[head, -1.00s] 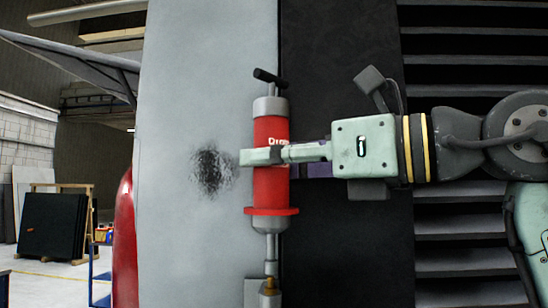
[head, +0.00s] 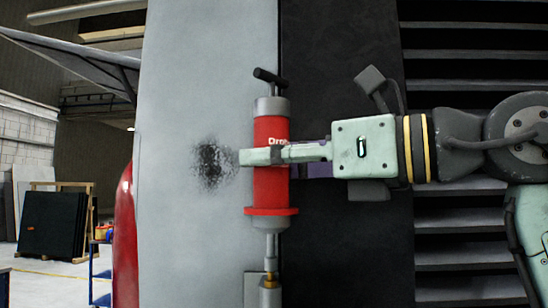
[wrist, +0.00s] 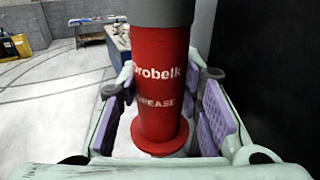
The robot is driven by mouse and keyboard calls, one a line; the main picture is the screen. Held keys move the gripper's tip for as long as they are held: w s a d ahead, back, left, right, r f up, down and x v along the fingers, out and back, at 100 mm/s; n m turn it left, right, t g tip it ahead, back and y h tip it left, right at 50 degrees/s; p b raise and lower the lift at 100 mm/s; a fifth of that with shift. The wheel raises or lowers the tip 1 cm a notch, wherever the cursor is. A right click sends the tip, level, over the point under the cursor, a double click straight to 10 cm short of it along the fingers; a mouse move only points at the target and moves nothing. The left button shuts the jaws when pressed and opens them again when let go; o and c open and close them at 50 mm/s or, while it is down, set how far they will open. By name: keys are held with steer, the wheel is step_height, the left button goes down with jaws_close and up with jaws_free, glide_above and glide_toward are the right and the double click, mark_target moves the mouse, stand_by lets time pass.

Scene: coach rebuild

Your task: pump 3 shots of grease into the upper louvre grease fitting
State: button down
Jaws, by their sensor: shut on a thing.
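A red grease gun (head: 271,187) stands upright in the head view, with a grey cap and a black T-handle (head: 270,77) on top. My gripper (head: 265,155) is shut around its red barrel from the right, just above mid-height. A thin grey nozzle (head: 271,248) points down from the gun. Its lower end lines up with a small brass fitting (head: 270,278) on a grey post near the bottom edge; whether they touch I cannot tell. In the wrist view the barrel (wrist: 161,85) is between my purple finger pads.
A pale grey panel (head: 195,90) with a dark smudge stands behind the gun. A black panel and dark louvre slats (head: 465,225) lie to the right, behind my arm. A red curved body (head: 124,240) is at left, with open floor beyond.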

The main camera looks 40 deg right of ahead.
steer(key=shift+f+b, duration=0.3)
steer(key=shift+f, duration=0.2)
steer(key=shift+r, duration=0.2)
stand_by(0.3)
steer(key=shift+r+p, duration=0.65)
steer(key=shift+p, duration=0.15)
steer(key=shift+r, duration=0.15)
steer(key=shift+f+b, duration=0.35)
steer(key=shift+f, duration=0.65)
stand_by(1.6)
steer(key=shift+r, duration=0.1)
steer(key=shift+r+p, duration=0.75)
steer(key=shift+r, duration=0.15)
stand_by(0.5)
